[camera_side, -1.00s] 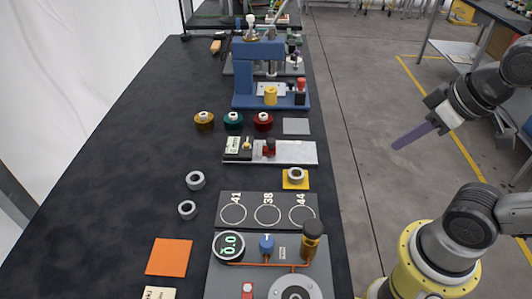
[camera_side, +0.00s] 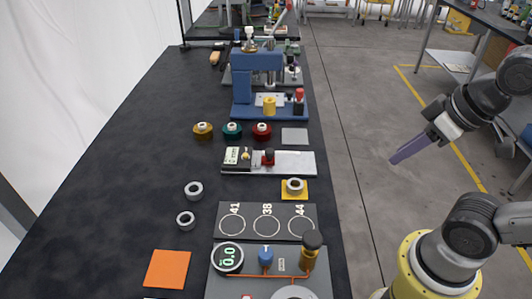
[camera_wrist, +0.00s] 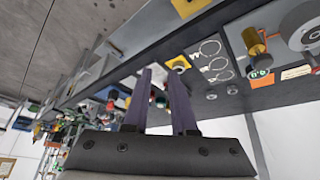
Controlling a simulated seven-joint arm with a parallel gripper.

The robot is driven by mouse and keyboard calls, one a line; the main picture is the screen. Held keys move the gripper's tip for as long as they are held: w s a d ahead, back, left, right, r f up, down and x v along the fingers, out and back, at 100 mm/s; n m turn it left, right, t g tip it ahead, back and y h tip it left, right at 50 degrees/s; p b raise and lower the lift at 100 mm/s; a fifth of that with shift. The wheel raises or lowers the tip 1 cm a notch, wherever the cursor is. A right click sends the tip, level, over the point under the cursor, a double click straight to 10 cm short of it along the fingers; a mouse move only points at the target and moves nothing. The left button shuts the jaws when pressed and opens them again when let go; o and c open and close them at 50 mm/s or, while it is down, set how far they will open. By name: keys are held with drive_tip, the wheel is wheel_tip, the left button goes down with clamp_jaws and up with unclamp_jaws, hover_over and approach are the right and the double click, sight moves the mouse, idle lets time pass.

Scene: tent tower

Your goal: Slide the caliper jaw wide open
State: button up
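The caliper (camera_side: 294,162) is a flat pale bar lying across the dark bench. The jaw with a red knob (camera_side: 268,157) stands on the bar close to the right of that block, with a small gap at most. My gripper (camera_side: 392,162) has purple fingers and hangs empty over the floor, right of the bench and well apart from the caliper. In the wrist view the two fingers of my gripper (camera_wrist: 160,72) stand apart with nothing between them.
A grey ring (camera_side: 295,185) sits on a yellow pad in front of the caliper. Brown, teal and red spools (camera_side: 261,131) stand behind it, with a blue press (camera_side: 257,80) farther back. A marked board (camera_side: 267,221) and gauge panel lie nearer.

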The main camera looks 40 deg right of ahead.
drive_tip(key=o, duration=0.5)
drive_tip(key=w+r+n, duration=0.1)
drive_tip(key=w+r, duration=0.2)
drive_tip(key=r, duration=0.3)
drive_tip(key=shift+w+n, duration=0.4)
drive_tip(key=w+r+n+g, duration=0.1)
drive_tip(key=w+r, duration=0.2)
drive_tip(key=w, duration=0.2)
drive_tip(key=n+g, duration=0.3)
drive_tip(key=g, duration=0.1)
hover_over(270, 151)
wheel_tip(270, 151, down, 9)
wheel_tip(270, 151, down, 14)
drive_tip(key=shift+f, duration=0.15)
drive_tip(key=shift+c, duration=0.4)
